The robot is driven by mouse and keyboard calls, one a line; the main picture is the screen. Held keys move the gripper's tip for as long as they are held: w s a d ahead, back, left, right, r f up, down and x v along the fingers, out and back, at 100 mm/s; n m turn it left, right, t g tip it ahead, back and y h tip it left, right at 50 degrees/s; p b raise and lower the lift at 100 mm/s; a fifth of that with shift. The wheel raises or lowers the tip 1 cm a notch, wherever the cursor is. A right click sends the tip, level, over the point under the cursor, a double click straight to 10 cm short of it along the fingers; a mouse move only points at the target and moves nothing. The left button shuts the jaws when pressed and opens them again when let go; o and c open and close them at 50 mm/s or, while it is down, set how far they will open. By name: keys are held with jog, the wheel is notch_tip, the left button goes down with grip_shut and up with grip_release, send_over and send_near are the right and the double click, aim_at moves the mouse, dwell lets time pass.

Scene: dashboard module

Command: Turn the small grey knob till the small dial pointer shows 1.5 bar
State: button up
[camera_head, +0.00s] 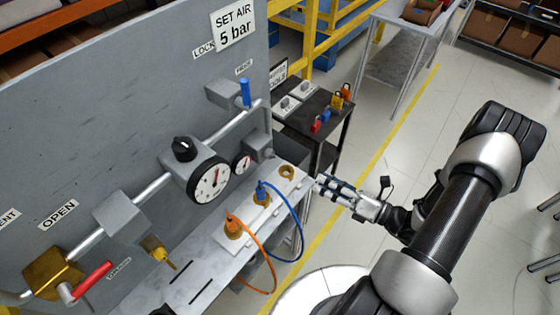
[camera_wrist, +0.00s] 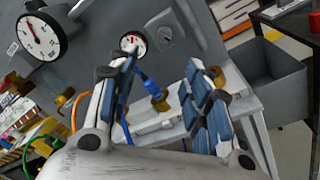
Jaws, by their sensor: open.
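The small dial (camera_head: 242,163) has a white face and sits on the pipe right of the large dial. It also shows in the wrist view (camera_wrist: 132,41), with a red mark on its face; its pointer is too small to read. A small grey knob (camera_wrist: 165,34) shows just right of the small dial in the wrist view, on a grey box (camera_head: 258,146). My gripper (camera_head: 330,188) is open and empty, in front of the panel and to the right of the knob in the head view. In the wrist view its fingers (camera_wrist: 163,70) stand apart below the dial and knob, touching neither.
A large dial (camera_head: 209,183) with a black knob (camera_head: 184,148) stands left. A blue-handled valve (camera_head: 245,93) is above. Blue (camera_head: 290,210) and orange (camera_head: 262,253) hoses loop from the shelf (camera_head: 190,262) below. A dark cart (camera_head: 318,118) with padlocks stands behind.

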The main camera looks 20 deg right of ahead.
jog(key=b, duration=0.2)
send_near(272, 156)
jog(key=shift+m, duration=0.3)
jog(key=x, duration=0.8)
jog(key=shift+w+a, duration=0.1)
jog(key=shift+w, duration=0.1)
jog(key=shift+c, duration=0.5)
jog(key=c, duration=1)
